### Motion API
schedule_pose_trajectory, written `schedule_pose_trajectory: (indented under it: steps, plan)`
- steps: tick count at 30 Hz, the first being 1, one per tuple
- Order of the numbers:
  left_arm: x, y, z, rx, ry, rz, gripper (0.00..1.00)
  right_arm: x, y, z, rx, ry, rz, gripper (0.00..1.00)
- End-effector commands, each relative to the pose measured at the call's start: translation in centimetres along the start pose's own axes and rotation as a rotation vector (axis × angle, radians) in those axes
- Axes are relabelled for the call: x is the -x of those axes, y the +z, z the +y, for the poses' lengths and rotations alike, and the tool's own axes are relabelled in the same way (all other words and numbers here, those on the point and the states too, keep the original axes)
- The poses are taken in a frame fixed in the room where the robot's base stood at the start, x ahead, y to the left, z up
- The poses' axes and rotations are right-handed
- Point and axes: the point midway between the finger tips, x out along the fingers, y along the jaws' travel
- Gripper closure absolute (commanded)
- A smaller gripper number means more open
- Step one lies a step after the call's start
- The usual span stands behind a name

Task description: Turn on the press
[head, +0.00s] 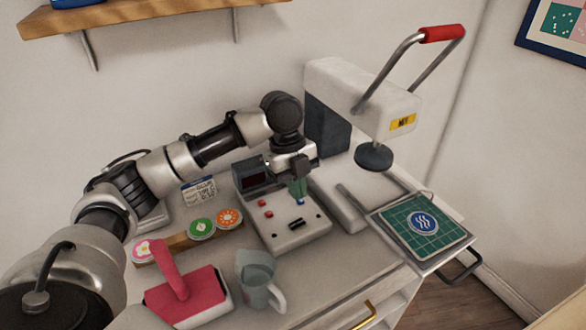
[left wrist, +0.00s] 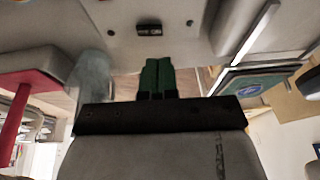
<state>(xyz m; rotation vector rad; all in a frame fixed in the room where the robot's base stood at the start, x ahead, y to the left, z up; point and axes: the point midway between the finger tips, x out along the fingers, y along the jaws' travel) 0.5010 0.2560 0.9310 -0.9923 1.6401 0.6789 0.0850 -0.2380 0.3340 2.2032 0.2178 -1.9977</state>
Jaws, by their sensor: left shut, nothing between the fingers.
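The white heat press (head: 345,95) stands at the back right, with its red-gripped handle (head: 441,33) raised. Its control box (head: 300,236) is in front of it to the left, with a dark display (head: 257,178), two red buttons (head: 265,208), a blue button (head: 301,202) and a black rocker switch (head: 296,224). The switch also shows in the left wrist view (left wrist: 149,29). My left gripper (head: 299,193) is shut and empty, its green fingers pointing down just over the blue button. I cannot tell whether they touch it. My right gripper is not in view.
A green gridded plate (head: 400,216) with a blue round patch (head: 423,223) sits on the pulled-out tray at right. A pink-red tool (head: 186,292), a grey jug (head: 256,270) and round patches (head: 202,229) are on the left. A shelf (head: 130,14) hangs above.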

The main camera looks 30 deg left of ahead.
Motion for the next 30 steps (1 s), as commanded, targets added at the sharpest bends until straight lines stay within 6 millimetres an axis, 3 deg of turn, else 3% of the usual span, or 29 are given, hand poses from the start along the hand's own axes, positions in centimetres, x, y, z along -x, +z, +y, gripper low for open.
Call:
schedule_pose_trajectory:
  steps: [3,10,30]
  plan:
    - [-2.6,0.0,0.1,0.000,0.004,0.002,1.00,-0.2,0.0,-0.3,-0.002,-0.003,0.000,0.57]
    - [-5.4,0.9,-0.3,0.001,0.001,0.000,1.00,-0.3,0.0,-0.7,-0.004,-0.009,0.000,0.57]
    - [-6.5,1.3,-0.5,0.001,0.000,0.000,1.00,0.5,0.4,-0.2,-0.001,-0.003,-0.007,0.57]
